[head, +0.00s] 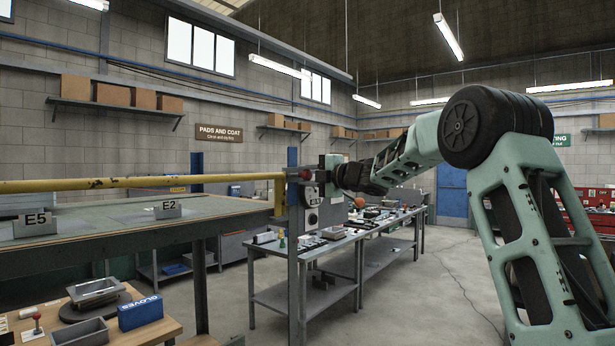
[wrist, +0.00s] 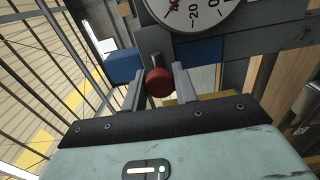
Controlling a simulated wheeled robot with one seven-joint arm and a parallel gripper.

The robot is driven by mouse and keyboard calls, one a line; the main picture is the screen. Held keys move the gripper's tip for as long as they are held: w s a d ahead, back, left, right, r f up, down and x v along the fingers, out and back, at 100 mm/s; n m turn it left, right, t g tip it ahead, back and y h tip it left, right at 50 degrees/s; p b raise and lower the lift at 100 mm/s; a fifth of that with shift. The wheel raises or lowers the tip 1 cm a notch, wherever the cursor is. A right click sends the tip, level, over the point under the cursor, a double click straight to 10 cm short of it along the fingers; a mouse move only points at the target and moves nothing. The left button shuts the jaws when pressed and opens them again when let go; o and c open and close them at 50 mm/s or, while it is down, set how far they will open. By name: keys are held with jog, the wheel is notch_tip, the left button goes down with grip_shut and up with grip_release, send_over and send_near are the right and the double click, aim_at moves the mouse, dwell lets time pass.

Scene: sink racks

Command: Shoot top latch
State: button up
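A red knob (head: 305,174) sits at the top of a grey post (head: 293,240), at the right end of a yellow bar. I take it for the latch's handle; the bolt itself is not clear. My gripper (head: 316,173) reaches it from the right. In the wrist view the red knob (wrist: 159,82) lies between the tips of my gripper's two grey fingers (wrist: 160,80). The fingers stand apart, one on each side of the knob, seemingly with narrow gaps. Any contact is hard to make out.
The yellow bar (head: 130,183) runs along a table with tags E5 (head: 35,224) and E2 (head: 168,209). A round dial (wrist: 195,10) is close beyond the knob. A metal workbench (head: 335,246) stands behind the post.

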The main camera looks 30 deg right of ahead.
aim_at(298, 176)
grip_shut()
jog(key=shift+a+f, duration=0.15)
jog(key=shift+a, duration=0.15)
jog(key=shift+s+a+b, duration=0.3)
jog(key=shift+a+b, duration=0.3)
jog(key=shift+a, duration=0.2)
jog(key=shift+s+a+b, duration=0.3)
jog(key=shift+a+b, duration=0.3)
jog(key=shift+a, duration=0.15)
jog(key=o, duration=0.9)
grip_release()
jog(key=shift+s+a, duration=0.1)
jog(key=shift+c, duration=0.2)
